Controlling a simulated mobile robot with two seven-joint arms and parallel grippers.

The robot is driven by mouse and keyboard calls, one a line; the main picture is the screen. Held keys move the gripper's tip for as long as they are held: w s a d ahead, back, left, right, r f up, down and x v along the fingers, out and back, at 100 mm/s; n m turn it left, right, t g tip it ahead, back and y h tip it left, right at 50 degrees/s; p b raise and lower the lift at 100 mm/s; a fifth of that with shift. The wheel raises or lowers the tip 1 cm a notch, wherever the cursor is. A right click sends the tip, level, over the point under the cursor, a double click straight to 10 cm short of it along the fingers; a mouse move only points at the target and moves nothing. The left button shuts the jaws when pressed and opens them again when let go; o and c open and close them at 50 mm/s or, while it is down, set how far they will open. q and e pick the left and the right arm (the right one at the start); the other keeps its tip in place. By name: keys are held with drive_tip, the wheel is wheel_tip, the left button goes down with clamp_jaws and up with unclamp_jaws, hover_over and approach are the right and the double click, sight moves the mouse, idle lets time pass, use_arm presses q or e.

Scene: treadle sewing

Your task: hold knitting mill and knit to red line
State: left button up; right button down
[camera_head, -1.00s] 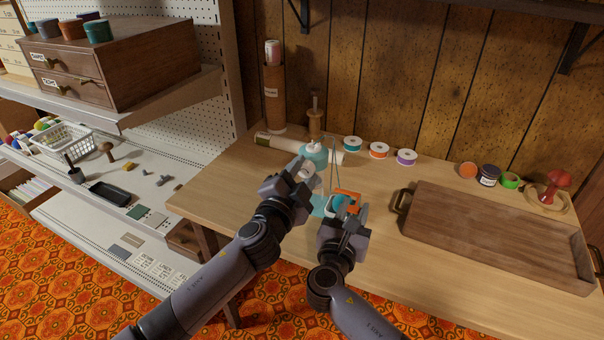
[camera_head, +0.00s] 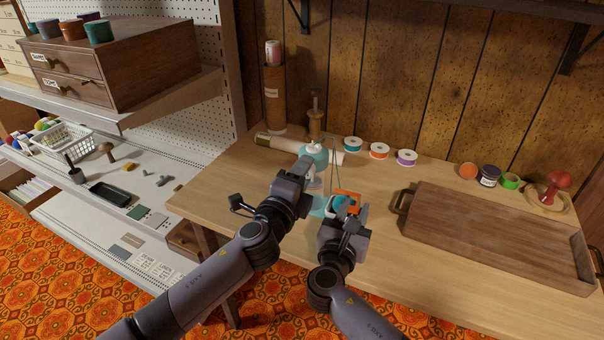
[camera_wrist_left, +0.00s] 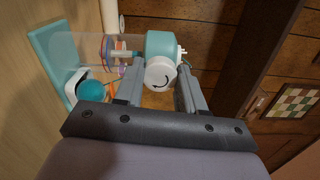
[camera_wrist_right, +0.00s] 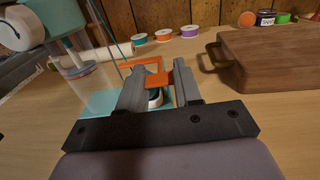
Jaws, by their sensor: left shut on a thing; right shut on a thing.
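The knitting mill has a teal head (camera_head: 316,152) above a clear tube (camera_wrist_left: 75,52) and a teal base plate (camera_head: 318,207). Coloured rings (camera_wrist_left: 106,50) show inside the tube; I cannot tell which mark is the red line. My left gripper (camera_wrist_left: 160,92) is shut on the white dial (camera_wrist_left: 160,73) with a curved arrow on the mill's side; the exact contact is unclear. My right gripper (camera_wrist_right: 158,92) is shut on an orange bracket (camera_wrist_right: 158,80) at the base. A teal yarn ball (camera_wrist_left: 92,90) sits in a white cup beside the tube. A thin yarn strand rises above it.
A wooden tray (camera_head: 495,235) with handles stands at the right. Ribbon spools (camera_head: 379,150), a rolled cloth (camera_head: 275,141) and a brown cylinder (camera_head: 274,95) line the back. A shelf (camera_head: 150,95) with drawers stands at the left. The table's front left (camera_head: 215,195) is clear.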

idle(0.3)
use_arm(q)
drive_tip(key=o, duration=1.1)
drive_tip(key=shift+c, duration=0.2)
drive_tip(key=v, duration=1.2)
drive_tip(key=shift+a, duration=0.1)
